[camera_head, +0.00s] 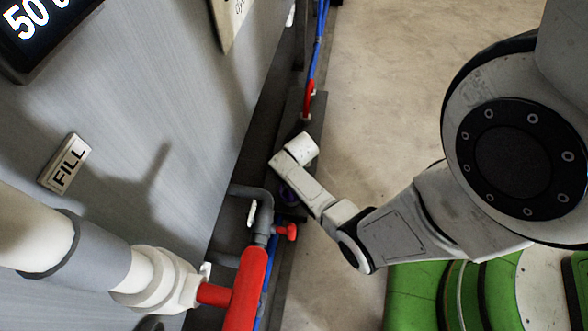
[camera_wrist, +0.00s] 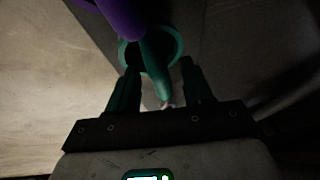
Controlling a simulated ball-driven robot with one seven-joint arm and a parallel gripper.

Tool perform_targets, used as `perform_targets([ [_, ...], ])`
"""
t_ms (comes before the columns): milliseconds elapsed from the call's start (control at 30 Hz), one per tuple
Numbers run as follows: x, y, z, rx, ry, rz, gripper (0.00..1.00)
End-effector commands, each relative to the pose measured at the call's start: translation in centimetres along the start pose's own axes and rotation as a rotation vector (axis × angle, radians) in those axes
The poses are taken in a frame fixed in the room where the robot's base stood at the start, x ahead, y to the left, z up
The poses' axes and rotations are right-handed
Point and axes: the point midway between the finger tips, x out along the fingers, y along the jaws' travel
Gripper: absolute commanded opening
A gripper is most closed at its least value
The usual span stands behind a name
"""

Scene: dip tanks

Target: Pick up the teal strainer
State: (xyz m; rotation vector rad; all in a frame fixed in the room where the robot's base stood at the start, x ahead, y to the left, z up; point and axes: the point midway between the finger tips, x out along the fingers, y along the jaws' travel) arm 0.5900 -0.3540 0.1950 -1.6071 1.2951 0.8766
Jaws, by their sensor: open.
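The teal strainer (camera_wrist: 153,68) shows in the wrist view as a round rim with a handle pointing down the picture toward my gripper. My gripper (camera_wrist: 160,78) is open, with one finger on each side of the handle; I cannot tell whether either finger touches it. In the head view my arm reaches down to the dark ledge beside the tank, and the fingers and the strainer cannot be made out there.
A purple object (camera_wrist: 122,18) lies close beside the strainer's rim. In the head view, a grey tank wall (camera_head: 150,120), a red pipe (camera_head: 248,290) and a red valve handle (camera_head: 287,231) stand near my arm. Bare floor (camera_head: 385,90) lies to the right.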

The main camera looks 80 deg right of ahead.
Motion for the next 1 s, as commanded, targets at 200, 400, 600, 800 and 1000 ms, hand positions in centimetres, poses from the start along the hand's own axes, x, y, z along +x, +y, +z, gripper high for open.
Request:
perform_targets([
  [200,0.90,-0.04,-0.08,0.000,0.001,-0.001,0.51],
  [400,0.84,-0.04,-0.08,0.000,0.001,-0.001,0.47],
  [600,0.84,-0.02,-0.07,0.000,0.001,0.000,0.28],
  [800,0.84,-0.02,-0.06,0.000,0.001,0.000,0.09],
  [1000,0.84,-0.02,-0.06,0.000,0.001,0.000,0.00],
])
